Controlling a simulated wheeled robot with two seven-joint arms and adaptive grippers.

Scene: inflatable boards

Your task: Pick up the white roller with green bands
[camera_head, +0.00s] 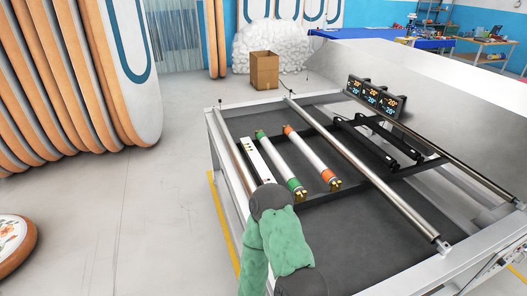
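The white roller with green bands (278,161) lies in the dark tray of the metal-framed table, slanting from upper left to lower right. It has a green band near each end and a brass-coloured fitting at its near end. A similar white roller with orange bands (309,154) lies to its right, parallel and apart. An arm in a green sleeve with dark grey joints, one of mine, rises from the bottom centre, just below the green-banded roller's near end. Neither gripper shows in the head view.
A white bar (258,160) lies close left of the rollers. Black brackets (376,143) and long steel rods (365,170) span the table to the right. Displays (376,97) stand at the back. Boards (80,80) stack at left; a cardboard box (264,70) stands behind.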

